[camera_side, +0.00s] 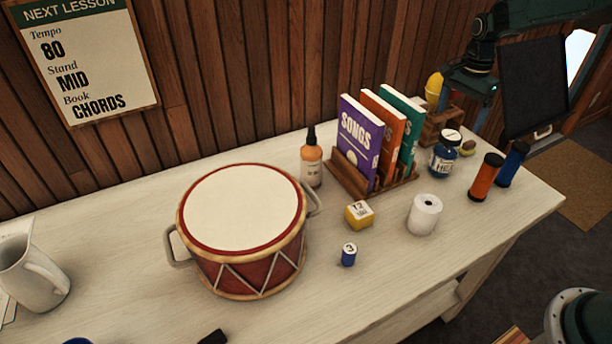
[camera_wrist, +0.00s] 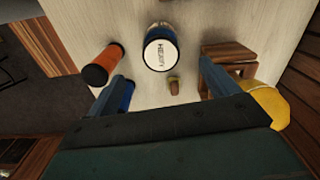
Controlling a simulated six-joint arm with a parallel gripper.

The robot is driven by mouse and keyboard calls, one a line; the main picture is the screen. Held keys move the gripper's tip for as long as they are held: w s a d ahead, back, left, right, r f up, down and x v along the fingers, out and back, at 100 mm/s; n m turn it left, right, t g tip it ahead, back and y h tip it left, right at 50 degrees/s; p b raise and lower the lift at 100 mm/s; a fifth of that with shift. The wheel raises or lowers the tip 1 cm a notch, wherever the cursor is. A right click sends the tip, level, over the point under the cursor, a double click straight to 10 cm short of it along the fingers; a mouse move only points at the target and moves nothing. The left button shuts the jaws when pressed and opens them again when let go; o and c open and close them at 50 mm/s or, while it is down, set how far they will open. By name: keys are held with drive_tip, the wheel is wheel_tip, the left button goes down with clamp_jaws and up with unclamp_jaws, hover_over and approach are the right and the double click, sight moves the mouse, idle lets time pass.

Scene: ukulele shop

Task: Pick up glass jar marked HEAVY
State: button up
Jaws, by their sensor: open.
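The glass jar marked HEAVY (camera_side: 443,157) stands upright on the white table, dark blue with a pale lid; its label is partly readable in the side view. In the wrist view its lid (camera_wrist: 160,54) reads HEAVY and lies ahead of my gripper (camera_wrist: 160,78), slightly beyond the fingertips. The fingers are apart with nothing held between them. In the side view my gripper (camera_side: 465,106) hangs above and behind the jar, apart from it.
An orange cylinder (camera_side: 485,178) and a blue cylinder (camera_side: 512,164) stand right of the jar. Left are a book rack (camera_side: 350,180) and a white roll (camera_side: 424,214).

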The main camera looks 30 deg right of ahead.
sight(447, 147)
drive_tip(key=shift+f, duration=2.8)
drive_tip(key=shift+a+f, duration=0.15)
drive_tip(key=shift+f, duration=2.45)
drive_tip(key=c, duration=1.2)
drive_tip(key=shift+c, duration=0.4)
drive_tip(key=shift+r, duration=0.15)
wheel_tip(447, 147, up, 20)
